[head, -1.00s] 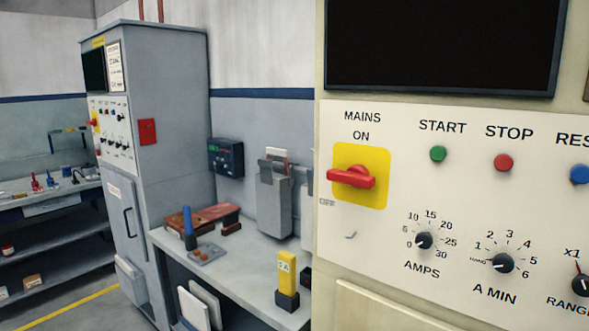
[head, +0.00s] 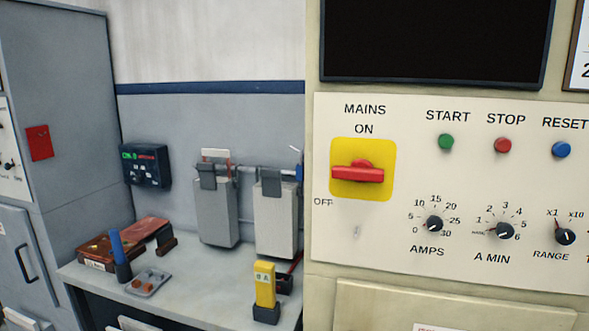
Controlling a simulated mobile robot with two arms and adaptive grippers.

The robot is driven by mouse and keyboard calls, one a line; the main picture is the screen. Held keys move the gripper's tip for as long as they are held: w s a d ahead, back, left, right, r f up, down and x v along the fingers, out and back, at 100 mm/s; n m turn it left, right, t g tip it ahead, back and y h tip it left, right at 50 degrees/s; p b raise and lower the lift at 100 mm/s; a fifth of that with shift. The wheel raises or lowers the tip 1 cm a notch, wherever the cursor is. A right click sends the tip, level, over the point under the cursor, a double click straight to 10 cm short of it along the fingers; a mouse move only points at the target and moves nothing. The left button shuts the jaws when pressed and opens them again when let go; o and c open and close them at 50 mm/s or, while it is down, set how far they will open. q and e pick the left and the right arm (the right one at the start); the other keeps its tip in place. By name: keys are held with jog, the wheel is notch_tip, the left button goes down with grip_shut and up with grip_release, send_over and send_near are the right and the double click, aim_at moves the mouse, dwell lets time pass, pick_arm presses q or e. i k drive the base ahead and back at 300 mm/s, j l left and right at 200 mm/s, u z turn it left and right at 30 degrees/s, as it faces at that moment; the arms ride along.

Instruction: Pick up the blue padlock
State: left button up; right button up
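I cannot make out a clear blue padlock in the head view. A small blue object (head: 299,172) shows at the right end of the rail above the grey wall boxes, beside the cream panel's edge. It is too small and too near the edge to tell whether it is a padlock. Neither of my grippers is in view.
A cream control panel (head: 385,235) with a red mains switch (head: 358,172) fills the near right. Left of it, a grey bench (head: 205,280) carries a yellow meter (head: 265,284) and a blue-handled tool (head: 118,247). A grey cabinet (head: 75,110) stands at far left.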

aim_at(300, 168)
jog(key=i+j+z, duration=0.25)
jog(key=i+j, duration=0.2)
jog(key=j, duration=0.3)
jog(key=i+j+z, duration=0.15)
jog(key=j, duration=0.25)
